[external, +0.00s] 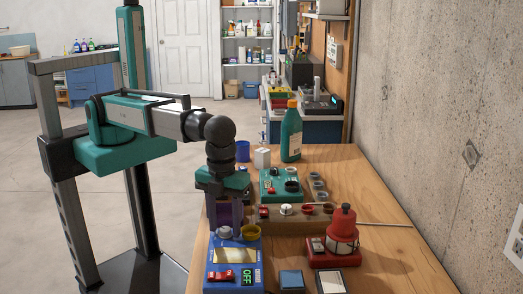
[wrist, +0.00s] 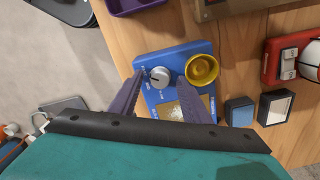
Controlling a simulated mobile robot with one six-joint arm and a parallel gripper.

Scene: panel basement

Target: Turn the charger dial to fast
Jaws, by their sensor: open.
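A blue box (external: 234,263), which I take to be the charger, sits at the near left of the bench. It has a green-lit display reading OFF (external: 248,276), a red switch (external: 221,276) and a gold panel. A silver-grey dial (wrist: 159,76) is on its top, with small white markings beside it too small to read. A yellow cup-shaped knob (wrist: 202,69) is to its right. My gripper (wrist: 159,78) is open, its purple fingers pointing down either side of the dial in the wrist view. Whether they touch it I cannot tell.
A red device (external: 334,245) stands to the right, with small blue (external: 291,280) and white-topped (external: 330,281) blocks in front of it. A brown block (external: 297,218) with knobs and a green box (external: 283,185) lie behind. A green bottle (external: 291,135) stands farther back.

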